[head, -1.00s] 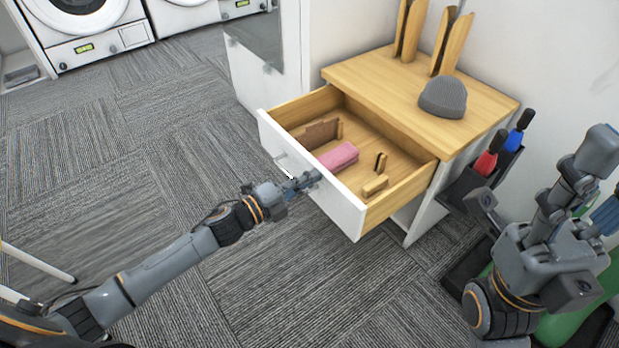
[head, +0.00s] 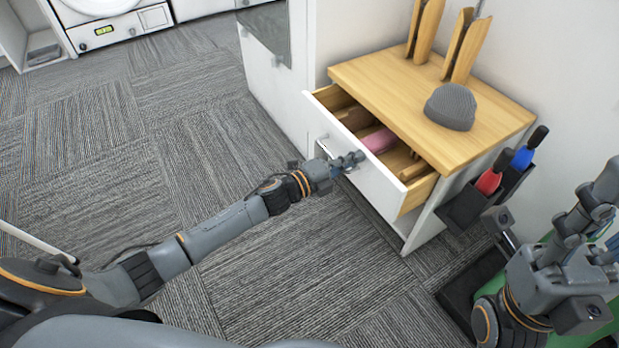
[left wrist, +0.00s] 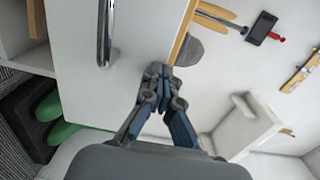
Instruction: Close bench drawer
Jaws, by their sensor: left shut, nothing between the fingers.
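The bench drawer (head: 378,183) has a white front and wooden sides, and it stands partly open from the wooden-topped bench (head: 400,84). A pink item (head: 379,140) and some wooden pieces show inside it. My left gripper (head: 352,160) is shut and empty, with its fingertips at the outer face of the drawer front. In the left wrist view the shut fingers (left wrist: 160,75) meet the white front (left wrist: 80,70) beside its metal handle (left wrist: 106,30).
A grey knit hat (head: 451,106) and wooden boot-shaped holders (head: 463,48) stand on the bench top. A dark side holder (head: 480,196) carries red and blue handled items. Washing machines (head: 110,25) stand at the back left. The carpet (head: 130,160) left of the bench is clear.

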